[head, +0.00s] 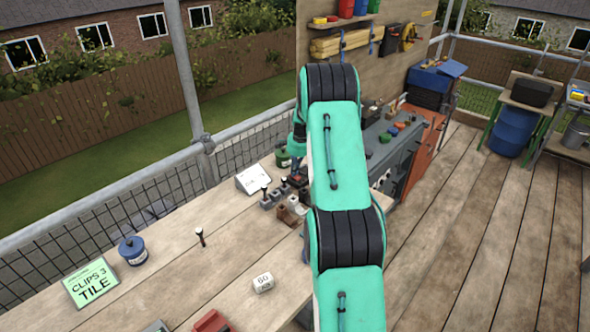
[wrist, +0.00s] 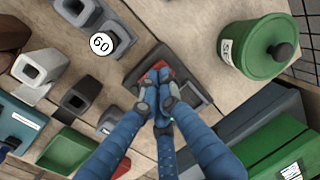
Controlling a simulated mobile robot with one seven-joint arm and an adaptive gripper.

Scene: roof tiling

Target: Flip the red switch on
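The red switch (wrist: 142,77) shows in the wrist view as red parts on a dark grey housing (wrist: 199,92) on the wooden bench. My gripper (wrist: 158,82) has its blue fingers drawn together, with the tips directly over the red part and covering its middle. I cannot tell whether the tips touch it. The fingers hide enough of the switch that its on or off position cannot be read. In the head view my arm reaches over the bench, and the fingertips are too small to make out there.
A green lidded pot (wrist: 245,52) stands right of the switch in the wrist view. Green boxes (wrist: 280,145) lie at lower right.

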